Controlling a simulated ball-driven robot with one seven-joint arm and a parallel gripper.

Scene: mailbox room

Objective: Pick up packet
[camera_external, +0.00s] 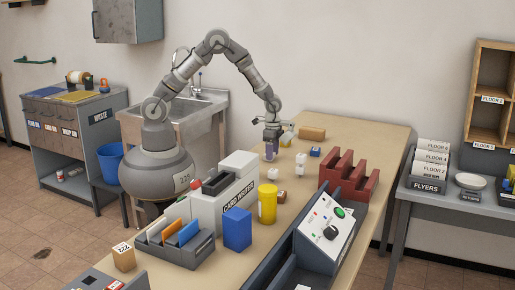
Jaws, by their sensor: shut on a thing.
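My gripper (271,141) is over the far left part of the table, pointing down. It is shut on a small purple item (270,153), which hangs below the fingers and looks like the packet. The view is too small to read any label on it. I cannot tell whether its lower end touches the table (350,137).
A yellow block (287,138), a tan box (312,133) and a blue-and-white block (315,152) lie close by. White blocks (300,162) and a red rack (343,180) stand nearer. A yellow cylinder (267,205) and blue box (237,230) are in front.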

